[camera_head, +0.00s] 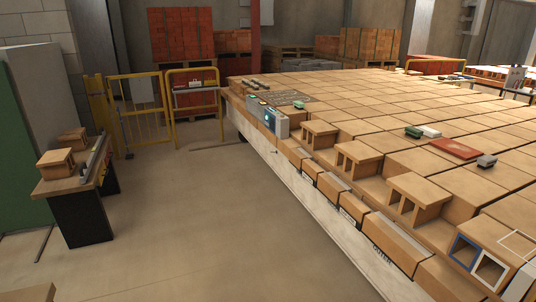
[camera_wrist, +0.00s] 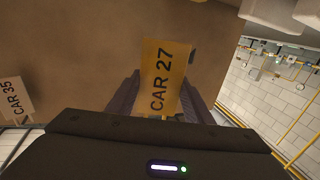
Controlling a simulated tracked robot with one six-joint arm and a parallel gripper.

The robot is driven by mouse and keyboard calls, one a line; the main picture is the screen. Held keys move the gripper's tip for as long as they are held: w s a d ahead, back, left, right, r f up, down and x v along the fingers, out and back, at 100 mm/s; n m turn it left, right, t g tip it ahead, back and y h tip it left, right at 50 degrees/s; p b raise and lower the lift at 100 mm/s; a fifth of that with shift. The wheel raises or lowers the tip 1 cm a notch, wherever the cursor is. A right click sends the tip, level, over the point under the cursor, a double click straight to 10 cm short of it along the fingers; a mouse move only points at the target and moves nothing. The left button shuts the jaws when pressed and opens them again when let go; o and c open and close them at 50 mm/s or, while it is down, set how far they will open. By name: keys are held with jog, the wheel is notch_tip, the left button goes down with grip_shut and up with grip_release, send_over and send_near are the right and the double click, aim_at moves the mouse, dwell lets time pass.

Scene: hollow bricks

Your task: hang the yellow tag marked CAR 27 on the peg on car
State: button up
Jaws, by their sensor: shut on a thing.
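In the wrist view, the yellow tag (camera_wrist: 163,75) marked CAR 27 stands between the fingers of my gripper (camera_wrist: 160,104). My gripper is shut on its lower part. The lettering runs up the tag and is readable. A small dark piece (camera_wrist: 191,56) shows just past the tag's right edge; I cannot tell whether it is the peg or whether it touches the tag. In the head view, the car (camera_head: 312,203) is a long, pale-sided platform stacked with tan hollow bricks. My gripper and the tag are not seen there, and I cannot make out the peg.
A pale tag (camera_wrist: 15,100) marked CAR 35 shows at the left of the wrist view. In the head view, a small bench (camera_head: 73,180) with bricks stands at the left. A yellow gate (camera_head: 142,108) stands behind. The floor (camera_head: 190,215) between bench and car is clear.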

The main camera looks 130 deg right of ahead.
jog(key=s+f, duration=0.5)
jog(key=f, duration=0.1)
jog(key=shift+f, duration=0.15)
jog(key=shift+s, duration=0.15)
